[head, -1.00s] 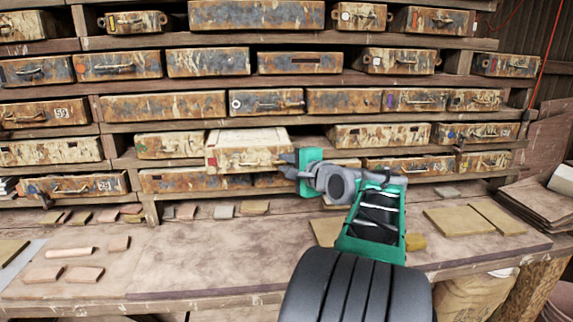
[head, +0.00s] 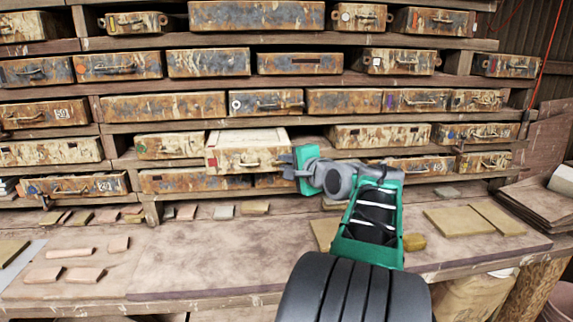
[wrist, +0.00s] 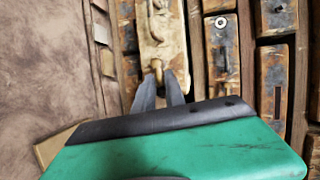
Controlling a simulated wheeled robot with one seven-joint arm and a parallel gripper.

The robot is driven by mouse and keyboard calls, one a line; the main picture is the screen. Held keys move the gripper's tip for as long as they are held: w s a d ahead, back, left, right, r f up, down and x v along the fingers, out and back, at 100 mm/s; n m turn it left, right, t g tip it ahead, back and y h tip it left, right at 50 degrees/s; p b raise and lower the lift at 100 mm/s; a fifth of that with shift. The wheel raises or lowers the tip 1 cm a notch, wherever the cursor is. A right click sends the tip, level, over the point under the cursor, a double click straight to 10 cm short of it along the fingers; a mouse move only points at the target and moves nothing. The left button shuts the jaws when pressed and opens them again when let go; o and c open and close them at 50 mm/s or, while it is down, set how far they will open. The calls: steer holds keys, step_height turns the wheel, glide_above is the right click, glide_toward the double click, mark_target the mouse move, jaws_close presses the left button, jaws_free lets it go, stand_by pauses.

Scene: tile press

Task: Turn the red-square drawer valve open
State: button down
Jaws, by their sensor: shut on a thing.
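The red-square drawer (head: 247,155) is a worn cream box that sticks out from the shelf left of my gripper. A small red mark (head: 213,163) shows at the left of its front, with a handle in the middle. In the wrist view the drawer (wrist: 172,45) runs upward from my fingers. Its valve (wrist: 157,70) is a small tan piece at the near end of the front. My gripper (wrist: 160,84) is shut on the valve, one dark finger on each side. In the head view my gripper (head: 287,160) is at the drawer's right end, and the valve is mostly hidden.
Other rusty drawers fill the shelves above, below and beside, such as a cream drawer (head: 380,136) to the right and a rusty one (head: 195,181) below. The workbench (head: 190,255) in front holds small tiles at the left and flat slabs (head: 460,221) at the right.

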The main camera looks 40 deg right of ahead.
steer(key=n+g+h+b, duration=0.1)
steer(key=n, duration=0.1)
steer(key=w+a+r+n+g+h+b, duration=0.1)
steer(key=n+g+b, duration=0.1)
steer(key=n, duration=0.1)
steer(key=a+r+n+g+h+b, duration=0.1)
steer(key=n+h+b, duration=0.1)
steer(key=n, duration=0.1)
steer(key=shift+w+a+r, duration=0.1)
steer(key=shift+w+r, duration=0.15)
steer(key=shift+w+a+r+n+g+h+b, duration=0.1)
steer(key=shift+a+r+n+g+h+b, duration=0.15)
steer(key=shift+n+h, duration=0.3)
steer(key=shift+w+a+n+g+h+b, duration=0.1)
steer(key=shift+n+g+h+b, duration=0.2)
steer(key=shift+n, duration=0.35)
steer(key=shift+n+h, duration=0.25)
steer(key=shift+n, duration=0.05)
steer(key=shift+r, duration=0.2)
steer(key=c, duration=1.8)
jaws_free()
steer(key=shift+w+g, duration=0.1)
steer(key=shift+g, duration=0.15)
steer(key=shift+o, duration=1.3)
steer(key=shift+f, duration=0.25)
